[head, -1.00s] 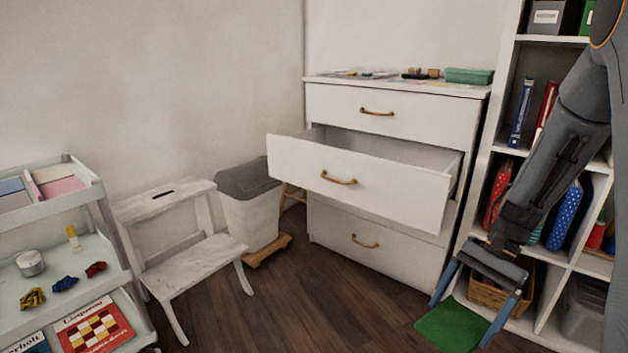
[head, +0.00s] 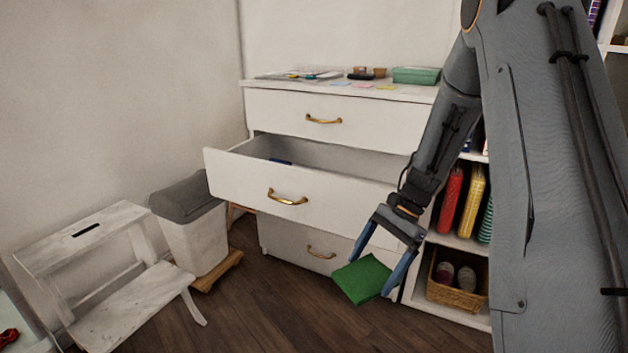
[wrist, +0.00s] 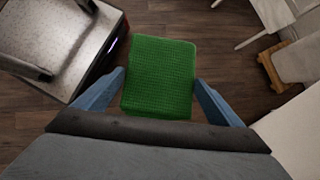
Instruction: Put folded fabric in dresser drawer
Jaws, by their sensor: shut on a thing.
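The folded fabric (head: 362,279) is a flat green textured piece; it also shows in the wrist view (wrist: 160,78). My gripper (head: 370,274) is shut on it, with one blue finger at each side edge. It holds the fabric in front of the dresser's lower right part, below the level of the open drawer. The white dresser (head: 335,112) stands against the wall. Its middle drawer (head: 247,184) is pulled out, with a brass handle on its front. A small dark blue item (head: 280,161) shows inside; the rest of its floor is mostly hidden by the front panel.
A white step stool (head: 110,275) and a grey-lidded bin (head: 190,222) on a wooden base stand left of the dresser. A shelf unit (head: 462,313) with a basket (head: 455,290) stands at the right. Wooden floor (head: 270,310) is clear in front.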

